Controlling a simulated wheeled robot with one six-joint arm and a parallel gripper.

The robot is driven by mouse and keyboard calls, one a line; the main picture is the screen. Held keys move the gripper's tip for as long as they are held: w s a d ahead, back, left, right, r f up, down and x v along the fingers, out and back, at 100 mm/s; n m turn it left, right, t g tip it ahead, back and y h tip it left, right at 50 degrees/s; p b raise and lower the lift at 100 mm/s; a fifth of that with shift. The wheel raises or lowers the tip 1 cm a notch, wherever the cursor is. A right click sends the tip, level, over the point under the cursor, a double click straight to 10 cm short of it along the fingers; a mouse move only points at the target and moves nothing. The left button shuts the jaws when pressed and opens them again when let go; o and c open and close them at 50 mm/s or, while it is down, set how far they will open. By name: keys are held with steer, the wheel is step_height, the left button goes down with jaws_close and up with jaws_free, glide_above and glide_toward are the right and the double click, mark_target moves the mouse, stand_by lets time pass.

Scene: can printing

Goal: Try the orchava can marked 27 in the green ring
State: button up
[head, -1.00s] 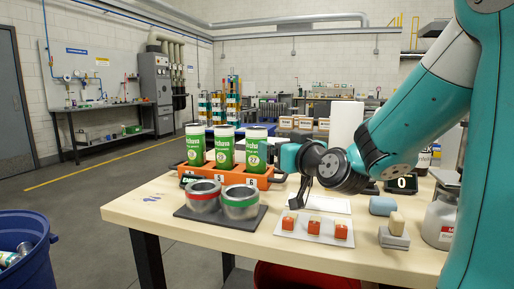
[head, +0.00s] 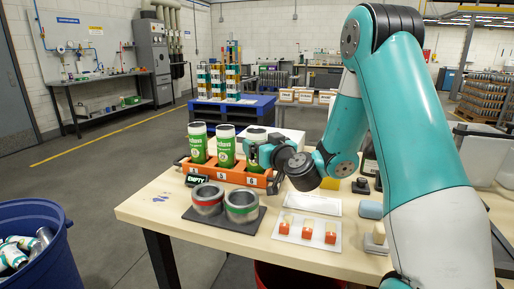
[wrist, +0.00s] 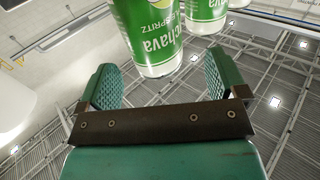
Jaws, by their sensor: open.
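Three green-and-white orchava cans stand upright in an orange rack (head: 225,174) on the table: a left can (head: 198,146), a middle can (head: 226,148) and a right can (head: 256,137). I cannot read their marks well enough to tell which is 27. My gripper (head: 258,155) is open at the right can, partly covering it. In the wrist view a can (wrist: 157,35) stands just beyond and between the spread fingers (wrist: 160,82), apparently not gripped. The green ring (head: 241,205) sits on a dark mat in front of the rack, beside the red ring (head: 207,198). Both look empty.
An "EMPTY" sign (head: 197,181) is at the rack's left end. A white plate with orange-and-white blocks (head: 307,233) lies right of the rings. A blue bin (head: 40,240) with cans stands at the left. The table's front left is clear.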

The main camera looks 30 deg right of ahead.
steer(key=w+p, duration=0.1)
steer(key=p, duration=0.1)
steer(key=w+p, duration=0.1)
steer(key=p, duration=0.1)
steer(key=w+d+r+p, duration=0.1)
steer(key=w+p, duration=0.1)
steer(key=shift+r, duration=0.1)
steer(key=shift+w+f+p, duration=0.35)
steer(key=shift+w+p, duration=0.15)
steer(key=shift+w, duration=0.05)
steer(key=shift+c, duration=0.4)
steer(key=c, duration=1.1)
steer(key=shift+r, duration=0.1)
steer(key=shift+c, duration=0.2)
step_height(320, 180, up, 27)
steer(key=p, duration=1.2)
glide_above(261, 137)
steer(key=w, duration=0.3)
steer(key=shift+d, duration=0.15)
